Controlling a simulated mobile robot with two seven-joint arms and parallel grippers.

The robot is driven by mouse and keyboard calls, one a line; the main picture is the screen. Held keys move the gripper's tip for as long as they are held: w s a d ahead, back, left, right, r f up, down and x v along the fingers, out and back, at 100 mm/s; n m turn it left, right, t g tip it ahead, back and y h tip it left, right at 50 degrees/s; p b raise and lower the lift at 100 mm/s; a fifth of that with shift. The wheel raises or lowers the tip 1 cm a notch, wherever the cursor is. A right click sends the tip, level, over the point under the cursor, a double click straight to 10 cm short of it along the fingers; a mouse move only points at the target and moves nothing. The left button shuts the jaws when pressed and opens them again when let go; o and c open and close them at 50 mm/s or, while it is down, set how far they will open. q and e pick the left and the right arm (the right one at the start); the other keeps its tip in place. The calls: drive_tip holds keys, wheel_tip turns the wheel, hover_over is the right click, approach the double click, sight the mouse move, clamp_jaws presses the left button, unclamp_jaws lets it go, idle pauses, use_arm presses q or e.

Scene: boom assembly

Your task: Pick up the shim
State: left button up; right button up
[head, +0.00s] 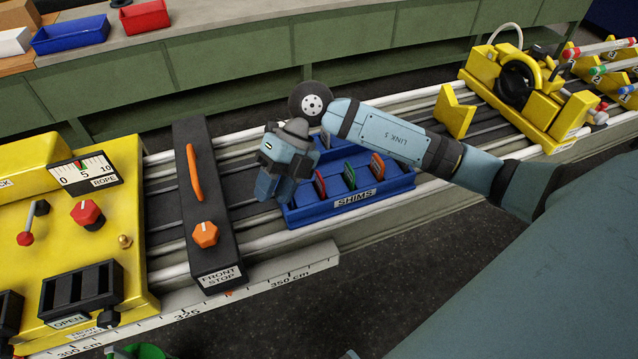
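The blue shim tray (400,184), labelled SHIMS, sits on the rails in the middle of the head view. Three shims stand in its slots: a red one (320,186), a green one (349,176) and an orange one (377,166). My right gripper (270,190) points down over the left end of the tray, to the left of the red shim. Its fingers are seen from the side, so I cannot tell whether they are open or hold anything. My arm hides the back of the tray. My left gripper does not show.
A black FRONT STOP bar (214,240) with orange handle and knob crosses the rails left of the tray. A yellow control box (110,225) stands further left. A yellow bracket (454,112) and yellow machine (545,115) stand right. A ruler (255,285) runs along the front.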

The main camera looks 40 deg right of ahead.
sight(320, 176)
drive_tip(key=w+d+r+m+t+h, duration=0.1)
drive_tip(key=w+d+h, duration=0.1)
drive_tip(key=d+h, duration=0.3)
drive_tip(key=w+d+r+m+t+h, duration=0.1)
drive_tip(key=w+d+r+h, duration=0.15)
drive_tip(key=d, duration=0.45)
drive_tip(key=shift+m, duration=0.3)
drive_tip(key=f, duration=0.4)
drive_tip(key=d+f, duration=0.1)
drive_tip(key=f, duration=0.3)
drive_tip(key=f+p, duration=0.1)
drive_tip(key=f, duration=0.4)
drive_tip(key=shift+w+d, duration=0.15)
drive_tip(key=shift+d, duration=0.05)
drive_tip(key=shift+f, duration=0.55)
clamp_jaws()
